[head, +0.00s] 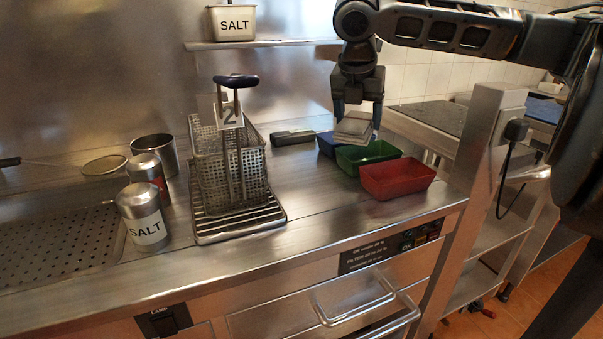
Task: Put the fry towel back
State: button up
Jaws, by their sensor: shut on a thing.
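My gripper (357,118) is at the upper right, above the back of the steel counter, pointing down. It is shut on a light grey, folded, flat cloth-like thing, the fry towel (354,128). The towel appears slightly tilted and is held near the green tray (366,153) and the dark blue tray (326,143); I cannot tell whether it touches either. The fingers hide part of the towel, and the towel hides part of the trays behind it.
A red tray (397,180) stands at the front right. A fry basket (229,165) marked 2 stands on a wire rack (240,222). Salt shakers (142,217), a steel pot (155,152) and a strainer (104,165) are left. A dark block (294,137) lies behind. The counter front is clear.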

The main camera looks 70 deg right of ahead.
jog(key=shift+w+a+f, duration=0.15)
jog(key=shift+w+f, duration=0.1)
jog(key=w+a+f, duration=0.6)
jog(key=w+a, duration=0.1)
jog(key=shift+w+a+f, duration=0.1)
jog(key=shift+w+f, duration=0.1)
jog(key=shift+w, duration=0.1)
jog(key=shift+f+b, duration=0.4)
jog(key=shift+f, duration=1.6)
jog(key=shift+f, duration=0.15)
jog(key=o, duration=1.1)
jog(key=p+v, duration=0.1)
jog(key=v, duration=1.1)
